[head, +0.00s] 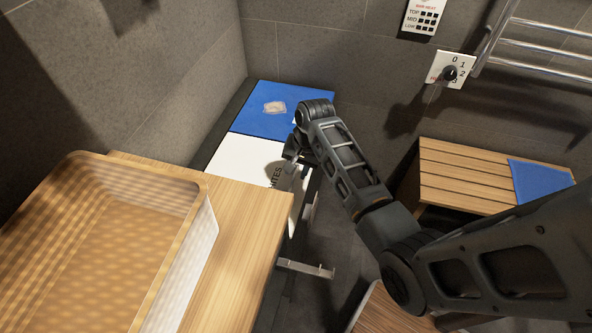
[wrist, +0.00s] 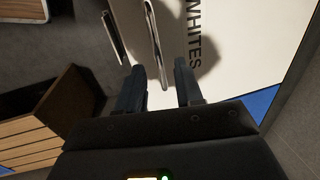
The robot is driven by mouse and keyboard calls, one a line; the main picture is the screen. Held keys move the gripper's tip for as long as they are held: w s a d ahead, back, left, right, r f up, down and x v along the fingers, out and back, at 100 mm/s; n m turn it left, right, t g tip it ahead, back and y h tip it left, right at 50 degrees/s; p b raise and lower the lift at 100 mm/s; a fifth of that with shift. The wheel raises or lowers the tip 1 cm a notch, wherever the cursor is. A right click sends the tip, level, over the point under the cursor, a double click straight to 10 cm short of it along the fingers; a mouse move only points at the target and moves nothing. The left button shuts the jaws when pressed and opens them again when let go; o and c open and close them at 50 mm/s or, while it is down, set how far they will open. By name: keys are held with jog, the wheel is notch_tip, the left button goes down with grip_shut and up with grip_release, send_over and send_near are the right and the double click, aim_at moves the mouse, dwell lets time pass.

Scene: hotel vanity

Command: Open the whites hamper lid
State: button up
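The whites hamper lid (head: 240,158) is a flat white panel in the head view, between the blue lid and the wooden counter. Its black lettering is partly hidden by my gripper. In the wrist view the white panel (wrist: 235,40) shows the word WHITES, and the lid looks shut. A thin metal handle bar (wrist: 154,35) runs along the panel's edge. My gripper (wrist: 159,78) is open, its two dark fingers apart, with the bar's near end between them in the picture. I cannot tell whether they touch it. My gripper (head: 292,168) is over the lid's right edge in the head view.
A blue lid (head: 252,122) with a small pale item (head: 275,107) lies behind the white one. A wooden counter (head: 245,215) with a woven tray (head: 85,250) is at front left. A slatted wooden bench (head: 465,178) with a blue cloth (head: 540,183) and a towel rail (head: 545,62) are at right.

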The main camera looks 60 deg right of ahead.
jog(key=shift+f, duration=0.5)
grip_shut()
dwell(1.2)
